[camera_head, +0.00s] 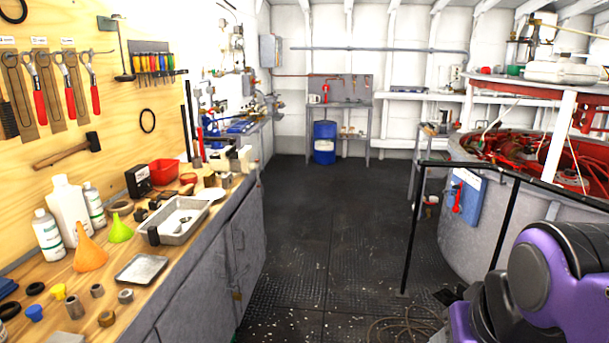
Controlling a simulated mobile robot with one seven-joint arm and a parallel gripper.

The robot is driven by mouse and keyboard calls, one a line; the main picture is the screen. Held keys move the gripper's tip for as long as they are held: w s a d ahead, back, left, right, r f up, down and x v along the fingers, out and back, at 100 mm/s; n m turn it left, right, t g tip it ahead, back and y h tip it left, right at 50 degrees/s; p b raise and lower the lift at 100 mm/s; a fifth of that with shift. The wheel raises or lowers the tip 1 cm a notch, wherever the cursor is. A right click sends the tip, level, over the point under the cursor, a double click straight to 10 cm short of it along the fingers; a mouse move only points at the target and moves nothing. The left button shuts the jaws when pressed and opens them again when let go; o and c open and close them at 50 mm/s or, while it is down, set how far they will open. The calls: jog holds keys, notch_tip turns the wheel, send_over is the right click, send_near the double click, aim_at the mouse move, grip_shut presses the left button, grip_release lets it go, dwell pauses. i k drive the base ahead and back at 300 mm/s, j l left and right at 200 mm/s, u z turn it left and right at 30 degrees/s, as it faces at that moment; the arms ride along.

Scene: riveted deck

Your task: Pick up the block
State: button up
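I cannot tell for sure which thing is the block. Several small block-like pieces lie on the wooden workbench (188,240) at left. A dark block-like piece (153,236) is at the near end of a grey metal tray (183,220). A black box (139,181) with a pale label stands against the pegboard. My purple and black arm shows at lower right, away from the bench. My gripper is not in view.
The dark deck (320,220) in the middle is clear. A black railing (411,230) and large round tank stand at right. A blue drum (324,142) stands at the back.

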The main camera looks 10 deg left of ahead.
aim_at(209, 178)
jog(key=i+u, duration=0.1)
jog(key=i, duration=1)
jog(key=i+l, duration=0.2)
jog(key=i, duration=0.85)
jog(key=i+u, duration=0.45)
jog(key=i+l+u, duration=0.15)
jog(key=i+u, duration=0.3)
jog(key=i+l+u, duration=0.15)
jog(key=i+u, duration=0.3)
jog(key=i+l+u, duration=0.2)
jog(key=u, duration=0.25)
jog(key=i+l+u, duration=0.15)
jog(key=u, duration=0.2)
jog(key=i+l+u, duration=0.15)
jog(key=u, duration=0.2)
jog(key=j+u, duration=0.2)
jog(key=i+j+u, duration=0.15)
jog(key=j, duration=0.2)
jog(key=l+z, duration=0.25)
jog(key=l, duration=0.35)
